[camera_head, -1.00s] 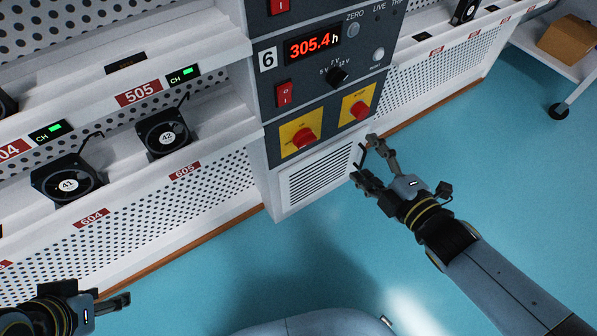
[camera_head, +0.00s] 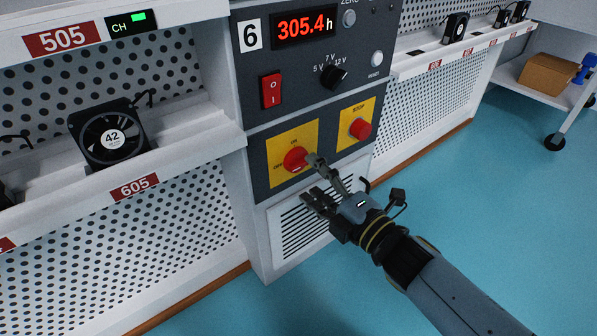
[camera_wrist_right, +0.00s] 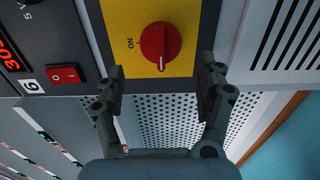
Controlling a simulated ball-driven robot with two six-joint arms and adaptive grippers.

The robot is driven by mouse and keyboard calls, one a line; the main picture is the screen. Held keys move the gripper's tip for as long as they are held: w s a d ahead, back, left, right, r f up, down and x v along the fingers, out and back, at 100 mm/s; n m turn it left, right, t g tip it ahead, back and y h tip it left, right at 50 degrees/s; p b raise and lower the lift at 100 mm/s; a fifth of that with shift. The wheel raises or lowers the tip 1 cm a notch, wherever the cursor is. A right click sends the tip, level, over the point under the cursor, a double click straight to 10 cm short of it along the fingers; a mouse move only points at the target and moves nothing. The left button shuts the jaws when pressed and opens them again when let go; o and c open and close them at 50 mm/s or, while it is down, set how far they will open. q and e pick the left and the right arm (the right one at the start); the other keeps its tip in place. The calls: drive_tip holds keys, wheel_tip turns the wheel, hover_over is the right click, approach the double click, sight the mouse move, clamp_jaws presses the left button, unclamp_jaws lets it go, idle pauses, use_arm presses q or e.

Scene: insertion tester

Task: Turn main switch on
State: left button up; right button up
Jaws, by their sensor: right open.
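The main switch is a red rotary knob (camera_head: 294,159) on a yellow plate (camera_head: 280,171) with ON and OFF lettering, low on the dark panel. My right gripper (camera_head: 316,178) is open and empty just right of and below the knob in the head view. One finger overlaps the plate's right edge there. In the right wrist view the knob (camera_wrist_right: 160,43) sits beyond and between the open fingers (camera_wrist_right: 164,80), with a white mark at its lower edge. I see no contact with it. My left gripper is out of view.
A red STOP button (camera_head: 360,129) on a yellow plate is right of the knob. Above are a red rocker switch (camera_head: 271,89), a black voltage dial (camera_head: 334,76) and a display (camera_head: 305,26) reading 305.4 h. A fan (camera_head: 109,138) stands on the left shelf. Blue floor (camera_head: 450,190) is clear.

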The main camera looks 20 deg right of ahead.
sight(299, 168)
drive_tip(key=x, duration=0.4)
drive_tip(key=shift+f+b, duration=0.15)
drive_tip(key=shift+b, duration=0.25)
drive_tip(key=shift+w+a, duration=0.15)
drive_tip(key=shift+w, duration=0.3)
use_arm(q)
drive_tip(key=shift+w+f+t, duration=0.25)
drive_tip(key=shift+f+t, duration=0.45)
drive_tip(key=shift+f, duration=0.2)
